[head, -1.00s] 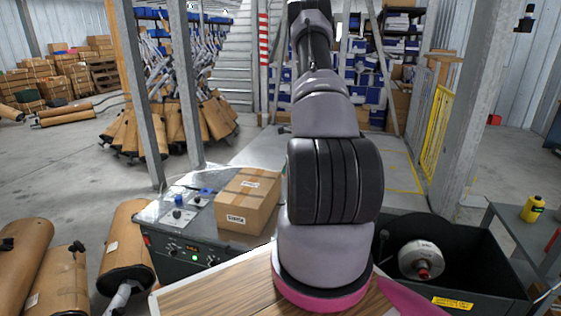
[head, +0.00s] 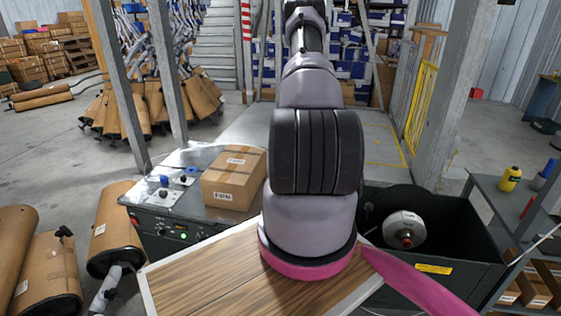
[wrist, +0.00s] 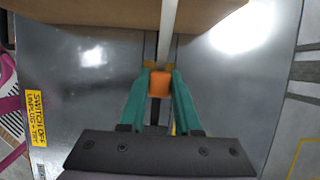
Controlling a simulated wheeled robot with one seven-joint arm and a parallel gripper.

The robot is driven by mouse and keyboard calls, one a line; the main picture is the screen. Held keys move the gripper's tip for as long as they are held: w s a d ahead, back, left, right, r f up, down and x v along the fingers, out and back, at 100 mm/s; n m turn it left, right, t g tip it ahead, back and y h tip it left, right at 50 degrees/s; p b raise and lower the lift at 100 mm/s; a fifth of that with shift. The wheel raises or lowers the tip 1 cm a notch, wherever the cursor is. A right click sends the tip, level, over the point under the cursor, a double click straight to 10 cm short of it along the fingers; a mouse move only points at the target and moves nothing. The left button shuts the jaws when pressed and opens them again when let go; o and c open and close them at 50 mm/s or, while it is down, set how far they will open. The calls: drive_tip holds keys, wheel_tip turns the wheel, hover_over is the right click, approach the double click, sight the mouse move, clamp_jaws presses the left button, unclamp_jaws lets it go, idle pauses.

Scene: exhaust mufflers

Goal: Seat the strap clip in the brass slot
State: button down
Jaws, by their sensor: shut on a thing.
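My gripper (wrist: 160,88) shows in the wrist view, its two teal fingers closed on a small orange block, which I take to be the strap clip (wrist: 159,84). A pale strip (wrist: 168,30) runs from just above the clip to the top of the picture. Small brass-coloured pieces (wrist: 149,65) show at the clip's far edge, probably the brass slot. I cannot tell whether the clip is in it or only close to it. In the head view my arm hides the gripper, the clip and the slot.
A taped cardboard box (head: 234,178) sits on the grey machine top (head: 178,203), left of my arm; cardboard also fills the wrist view's top. A black bin (head: 455,250) stands to the right. A yellow bottle (head: 510,179) stands on a side shelf. Wrapped mufflers (head: 50,270) lie at left.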

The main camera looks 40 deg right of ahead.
drive_tip(key=shift+f, duration=0.1)
drive_tip(key=shift+f, duration=2.3)
drive_tip(key=shift+f, duration=0.45)
idle(0.5)
drive_tip(key=c, duration=0.5)
unclamp_jaws()
drive_tip(key=v, duration=1)
drive_tip(key=shift+s+d+r, duration=0.1)
drive_tip(key=shift+r, duration=0.3)
